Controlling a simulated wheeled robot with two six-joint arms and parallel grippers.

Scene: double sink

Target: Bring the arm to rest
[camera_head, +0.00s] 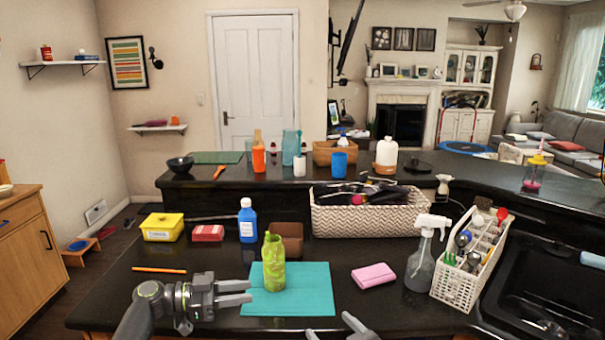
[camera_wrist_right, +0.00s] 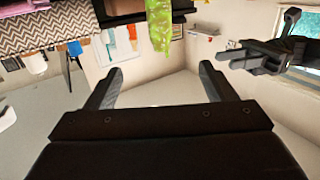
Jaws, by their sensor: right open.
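My left gripper (camera_head: 250,291) reaches in over the counter from the left, with its two fingers apart and nothing between them. Its tips are just left of the green patterned bottle (camera_head: 274,262), which stands upright on the teal mat (camera_head: 313,288). My right gripper (camera_head: 331,327) shows only its fingertips at the bottom edge of the head view; they are apart. In the right wrist view, the open right gripper (camera_wrist_right: 162,72) is empty. The green bottle (camera_wrist_right: 159,24) appears beyond its fingers, and the left gripper (camera_wrist_right: 255,60) is at the upper right.
A pink pouch (camera_head: 373,275), spray bottle (camera_head: 422,260) and white caddy (camera_head: 470,261) stand to the right, by the black sink (camera_head: 545,285). A blue bottle (camera_head: 247,222), yellow tub (camera_head: 162,228) and patterned basket (camera_head: 366,219) stand behind. An orange pencil (camera_head: 160,270) lies at the left.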

